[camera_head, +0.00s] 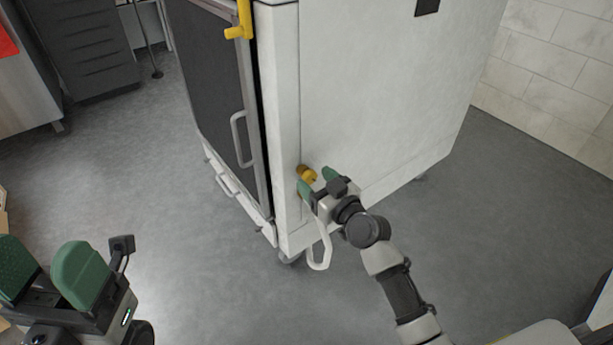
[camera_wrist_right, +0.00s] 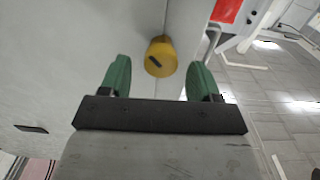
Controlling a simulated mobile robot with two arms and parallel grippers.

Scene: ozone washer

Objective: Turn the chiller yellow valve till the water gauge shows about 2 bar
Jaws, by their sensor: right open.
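The yellow valve (camera_head: 308,174) sticks out low on the side wall of the white chiller cabinet (camera_head: 380,90), near its front edge. In the right wrist view the valve (camera_wrist_right: 161,57) is a round yellow knob with a dark slot mark. My right gripper (camera_head: 317,181) is open, its green fingertips on either side of the valve in the picture. In the wrist view the knob lies between and slightly beyond the fingers; I see no contact. My left gripper (camera_head: 50,268) is at the lower left, its green fingers apart and empty. No water gauge can be made out.
A yellow handle (camera_head: 241,22) juts from the cabinet's upper front edge. The cabinet's dark door has a grey handle (camera_head: 238,139). The grey floor (camera_head: 180,260) in front is clear.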

